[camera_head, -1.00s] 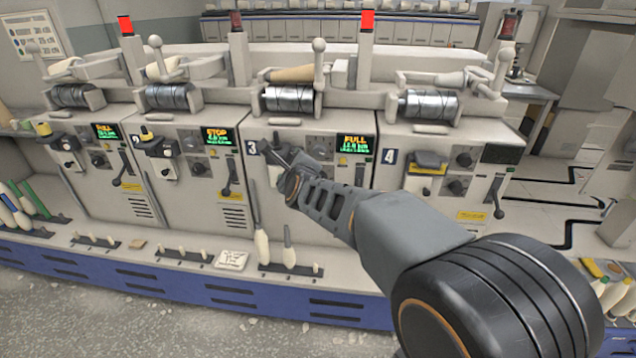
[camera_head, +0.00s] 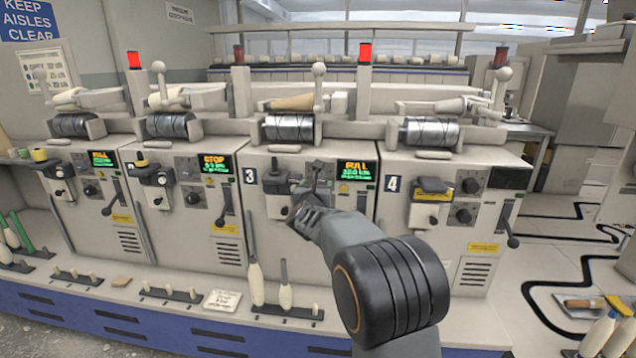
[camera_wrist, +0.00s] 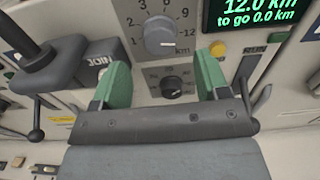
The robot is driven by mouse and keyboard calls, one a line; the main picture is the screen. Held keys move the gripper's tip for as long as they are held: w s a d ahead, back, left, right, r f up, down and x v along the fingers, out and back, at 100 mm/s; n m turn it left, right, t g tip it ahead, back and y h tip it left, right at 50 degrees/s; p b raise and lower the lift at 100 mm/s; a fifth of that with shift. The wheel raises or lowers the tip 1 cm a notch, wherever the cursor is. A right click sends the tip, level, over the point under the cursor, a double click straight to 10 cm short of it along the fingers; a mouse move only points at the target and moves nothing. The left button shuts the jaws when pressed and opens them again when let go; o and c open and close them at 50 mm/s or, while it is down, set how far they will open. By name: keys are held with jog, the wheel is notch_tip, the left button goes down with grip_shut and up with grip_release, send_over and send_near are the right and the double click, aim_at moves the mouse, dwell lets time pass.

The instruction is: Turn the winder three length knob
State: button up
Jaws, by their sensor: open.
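Winder three, with its number plate 3 (camera_head: 250,176), stands in the middle of the machine row in the head view. Its length knob (camera_wrist: 160,36), grey with a pointer and a km scale, is at the top middle of the wrist view. A smaller dark knob (camera_wrist: 173,87) sits below it. My gripper (camera_wrist: 162,74) is open, with its two green fingers apart. The length knob is beyond and between the fingertips, and nothing is gripped.
The winder's screen (camera_wrist: 250,14) reads 12.0 km, to go 0.0 km. A yellow button (camera_wrist: 218,48) is near the right finger. A dark lever (camera_wrist: 40,62) stands left of the gripper. Winder four (camera_head: 440,215) is to the right, with a protruding handle.

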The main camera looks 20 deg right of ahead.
aim_at(319, 179)
jog(key=shift+x, duration=2.45)
jog(key=shift+c, duration=0.4)
jog(key=c, duration=0.8)
jog(key=shift+c, duration=0.2)
